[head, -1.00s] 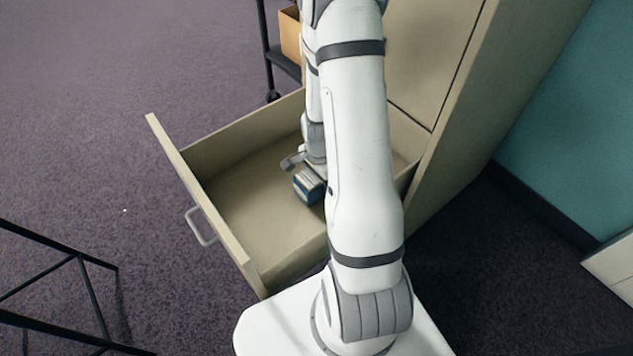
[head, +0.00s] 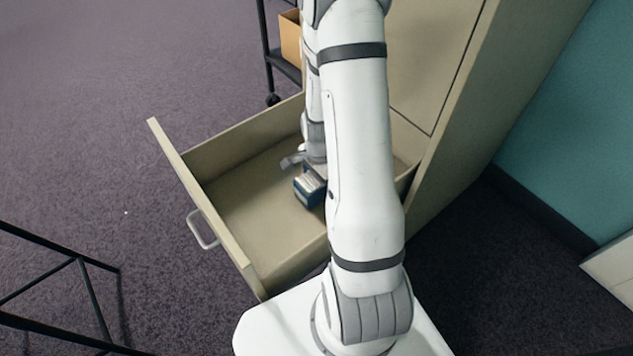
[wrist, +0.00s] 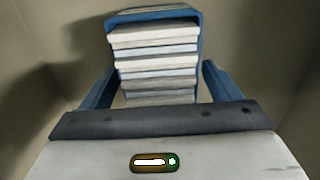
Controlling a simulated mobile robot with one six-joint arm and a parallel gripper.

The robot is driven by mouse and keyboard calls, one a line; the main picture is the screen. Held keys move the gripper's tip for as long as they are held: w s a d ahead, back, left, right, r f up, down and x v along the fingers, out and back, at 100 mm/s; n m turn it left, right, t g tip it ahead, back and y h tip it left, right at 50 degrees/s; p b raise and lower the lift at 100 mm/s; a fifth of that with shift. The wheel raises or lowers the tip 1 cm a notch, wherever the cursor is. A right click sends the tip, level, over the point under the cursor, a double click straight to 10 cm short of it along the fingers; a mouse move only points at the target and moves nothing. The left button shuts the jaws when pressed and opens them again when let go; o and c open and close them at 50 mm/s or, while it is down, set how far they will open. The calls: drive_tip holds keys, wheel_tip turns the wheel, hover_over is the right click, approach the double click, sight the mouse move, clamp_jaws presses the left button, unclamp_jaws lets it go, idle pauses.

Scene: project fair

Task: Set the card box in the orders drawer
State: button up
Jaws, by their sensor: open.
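The card box (head: 308,190), a small blue box, is in the open drawer (head: 255,215), partly hidden behind my arm in the head view. In the wrist view the card box (wrist: 155,55) shows a blue rim around a stack of white and pale blue cards. My gripper (head: 297,163) is down inside the drawer at the box. In the wrist view my gripper (wrist: 155,90) is open, with one finger at each side of the box's near end. Whether the fingers touch the box is not clear. No label shows on the drawer.
The tan cabinet (head: 440,60) rises behind the drawer at the right. A black-framed cart (head: 268,55) with an orange-brown box (head: 291,38) stands at the back. A black metal frame (head: 60,255) is at the lower left. Carpet left of the drawer is clear.

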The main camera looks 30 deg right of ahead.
wheel_tip(320, 180, up, 10)
drive_tip(key=p, duration=0.4)
drive_tip(key=shift+r, duration=0.25)
drive_tip(key=s+a+r+n, duration=0.5)
drive_tip(key=r+n, duration=0.3)
drive_tip(key=r, duration=0.1)
drive_tip(key=s+a+r+n+t, duration=0.1)
drive_tip(key=s+a+r+n, duration=0.5)
drive_tip(key=r, duration=0.4)
drive_tip(key=shift+s+a+n, duration=0.25)
drive_tip(key=shift+n, duration=0.65)
